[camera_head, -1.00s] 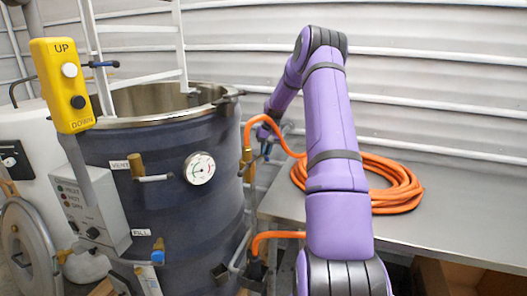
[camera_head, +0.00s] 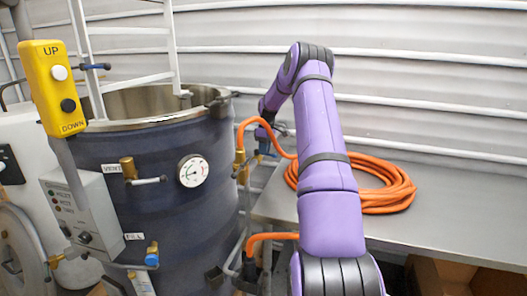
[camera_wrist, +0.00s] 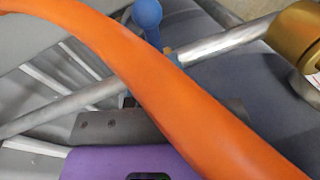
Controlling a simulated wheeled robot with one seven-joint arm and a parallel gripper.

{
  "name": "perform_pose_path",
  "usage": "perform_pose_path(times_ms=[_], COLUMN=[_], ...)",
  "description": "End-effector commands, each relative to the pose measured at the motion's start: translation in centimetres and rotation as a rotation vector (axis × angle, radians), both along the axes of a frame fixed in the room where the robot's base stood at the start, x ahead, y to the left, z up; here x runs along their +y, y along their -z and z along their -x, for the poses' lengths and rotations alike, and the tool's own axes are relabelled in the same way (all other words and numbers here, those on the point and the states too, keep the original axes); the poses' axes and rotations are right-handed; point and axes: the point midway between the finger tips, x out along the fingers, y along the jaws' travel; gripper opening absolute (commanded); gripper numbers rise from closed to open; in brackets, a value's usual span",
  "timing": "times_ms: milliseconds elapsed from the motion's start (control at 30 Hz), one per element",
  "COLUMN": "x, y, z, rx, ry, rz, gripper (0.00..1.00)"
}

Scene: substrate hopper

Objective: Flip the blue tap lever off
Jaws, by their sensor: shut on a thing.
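The blue tap lever (camera_wrist: 147,14), with a round ball knob, stands at the top of the wrist view beside a slanted metal pipe (camera_wrist: 215,45). In the head view a small bit of blue (camera_head: 263,151) shows just below the end of my arm, right of the tank. My gripper (camera_wrist: 178,92) is at the lever's lower end, shut, with its dark grey fingers largely behind an orange hose (camera_wrist: 150,80). The hose crosses the wrist view close to the camera and hides the exact point of contact.
A brass fitting (camera_wrist: 298,35) is at the right of the wrist view. The dark blue tank (camera_head: 165,215) with a gauge (camera_head: 193,171) stands left of my arm. The coiled orange hose (camera_head: 385,200) lies on a grey table (camera_head: 450,220), whose right part is clear.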

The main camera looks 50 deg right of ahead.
Motion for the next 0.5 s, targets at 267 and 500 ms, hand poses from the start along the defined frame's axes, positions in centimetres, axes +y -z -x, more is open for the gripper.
perform_pose_path(times_ms=[267, 500], x=[-0.47, -0.58], y=[-0.11, -0.12], z=[-0.26, -0.29], rx=[-0.003, -0.002], ry=[-0.119, -0.156], rz=[0.002, 0.002], gripper=[0.00, 0.00])
